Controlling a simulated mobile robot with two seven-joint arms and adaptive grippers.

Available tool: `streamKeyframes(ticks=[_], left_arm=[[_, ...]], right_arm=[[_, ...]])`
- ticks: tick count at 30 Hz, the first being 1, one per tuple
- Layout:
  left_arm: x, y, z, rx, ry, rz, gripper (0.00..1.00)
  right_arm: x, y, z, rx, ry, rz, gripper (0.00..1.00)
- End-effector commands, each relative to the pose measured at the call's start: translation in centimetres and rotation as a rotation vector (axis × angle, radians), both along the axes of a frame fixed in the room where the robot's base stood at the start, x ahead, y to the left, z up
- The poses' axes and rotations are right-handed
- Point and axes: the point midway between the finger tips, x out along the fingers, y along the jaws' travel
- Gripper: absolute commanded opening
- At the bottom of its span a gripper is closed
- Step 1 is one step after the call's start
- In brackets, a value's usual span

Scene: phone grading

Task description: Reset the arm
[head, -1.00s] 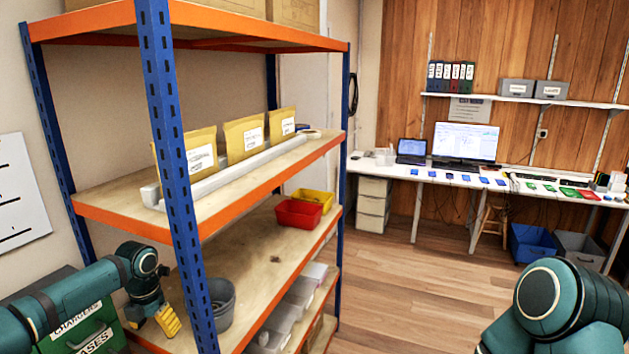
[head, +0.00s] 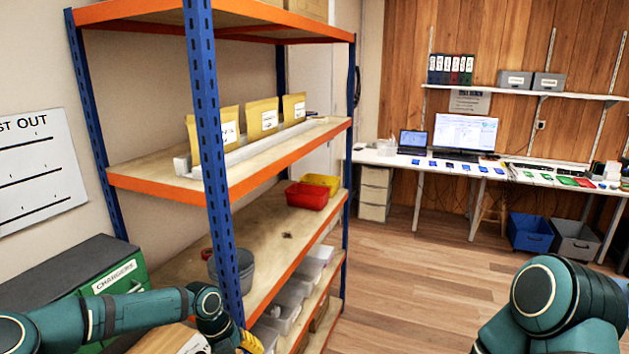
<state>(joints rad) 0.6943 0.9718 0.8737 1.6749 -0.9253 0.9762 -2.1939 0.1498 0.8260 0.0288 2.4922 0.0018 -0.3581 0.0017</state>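My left arm comes in from the lower left, in front of the shelf rack. My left gripper (head: 249,341) is at the bottom edge, beside the blue front post of the rack. Only its yellow part shows, and the picture cuts off its lower end, so its opening cannot be made out. My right arm fills the lower right corner with a bent teal joint. The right gripper is out of the picture.
The orange and blue shelf rack (head: 230,180) stands close on the left. It holds yellow envelopes (head: 262,118), a red bin (head: 306,195) and a grey bucket (head: 243,268). A green drawer cabinet (head: 120,283) stands at left. The wooden floor (head: 410,270) is clear towards the desk (head: 465,170).

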Motion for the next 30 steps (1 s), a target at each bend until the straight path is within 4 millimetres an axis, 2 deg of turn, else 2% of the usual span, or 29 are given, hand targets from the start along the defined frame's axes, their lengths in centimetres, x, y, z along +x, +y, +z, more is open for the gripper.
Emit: streamKeyframes(ticks=[1,6,9,13,16,20,24,27,30], left_arm=[[-1.4,-2.4,-1.8,-0.033,0.049,0.090,0.74],[-5.9,-8.3,-6.0,-0.129,0.254,0.482,0.74],[-8.7,-10.7,-8.3,-0.157,0.389,0.739,0.74],[-12.1,-12.6,-11.1,-0.166,0.560,1.101,0.74],[-14.5,-13.1,-13.2,-0.159,0.679,1.401,0.74],[-17.3,-12.6,-15.7,-0.145,0.800,1.814,0.74],[-19.7,-10.9,-17.8,-0.149,0.870,2.241,0.74],[-20.9,-9.5,-18.7,-0.171,0.883,2.479,0.74],[-21.6,-8.3,-19.2,-0.197,0.883,2.637,0.74]], right_arm=[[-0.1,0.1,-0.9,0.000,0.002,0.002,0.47],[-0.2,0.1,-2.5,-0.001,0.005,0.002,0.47],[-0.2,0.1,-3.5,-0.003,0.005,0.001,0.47],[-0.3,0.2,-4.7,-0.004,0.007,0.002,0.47],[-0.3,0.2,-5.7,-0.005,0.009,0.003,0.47],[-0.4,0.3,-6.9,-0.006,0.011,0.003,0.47],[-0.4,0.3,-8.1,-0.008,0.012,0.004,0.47],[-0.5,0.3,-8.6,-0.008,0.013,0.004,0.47],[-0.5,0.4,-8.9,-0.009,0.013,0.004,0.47]])
